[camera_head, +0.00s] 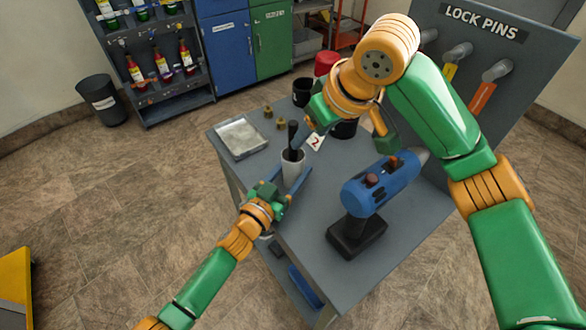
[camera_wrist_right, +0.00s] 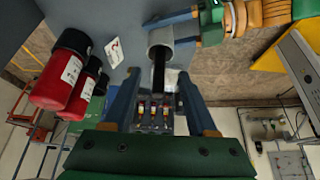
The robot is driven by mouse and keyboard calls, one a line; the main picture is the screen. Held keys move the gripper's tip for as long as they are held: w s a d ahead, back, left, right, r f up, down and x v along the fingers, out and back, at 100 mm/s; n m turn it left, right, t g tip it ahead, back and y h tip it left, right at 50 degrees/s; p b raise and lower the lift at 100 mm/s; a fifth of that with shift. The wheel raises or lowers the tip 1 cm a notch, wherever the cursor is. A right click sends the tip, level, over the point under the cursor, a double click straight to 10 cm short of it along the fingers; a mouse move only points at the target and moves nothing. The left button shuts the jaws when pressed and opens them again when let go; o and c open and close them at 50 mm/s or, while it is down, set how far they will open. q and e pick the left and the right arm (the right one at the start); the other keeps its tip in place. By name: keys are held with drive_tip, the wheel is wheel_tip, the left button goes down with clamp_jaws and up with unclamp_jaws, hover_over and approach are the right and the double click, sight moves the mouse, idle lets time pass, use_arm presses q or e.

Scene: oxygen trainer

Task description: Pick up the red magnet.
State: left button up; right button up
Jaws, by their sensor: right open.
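No thing shows plainly as a red magnet. A red cylinder (camera_head: 326,62) stands at the far side of the table; the right wrist view shows red cylinders (camera_wrist_right: 55,85) with black ends, labels unreadable. A white cup (camera_head: 292,165) holds an upright black stick (camera_head: 292,135). My right gripper (camera_wrist_right: 160,80) is open, its fingers on either side of the black stick (camera_wrist_right: 159,66) in that view, with no contact visible. My left gripper (camera_head: 292,177) has its fingers on either side of the cup (camera_wrist_right: 160,40); whether they press it is unclear.
A blue tool (camera_head: 380,185) on a dark base stands at the table's right. A metal tray (camera_head: 241,137), small brass pieces, a card marked 2 (camera_head: 315,142) and a black container (camera_head: 302,92) are nearby. The lock pins panel (camera_head: 455,60) borders the table.

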wheel_tip(320, 180, up, 4)
drive_tip(key=a+m+h, duration=0.2)
drive_tip(key=m, duration=0.2)
approach(293, 158)
drive_tip(key=w+f, duration=0.2)
drive_tip(key=w+a+f, duration=0.1)
drive_tip(key=w+f, duration=0.1)
drive_tip(key=w, duration=0.1)
drive_tip(key=shift+f, duration=0.4)
clamp_jaws()
idle(0.6)
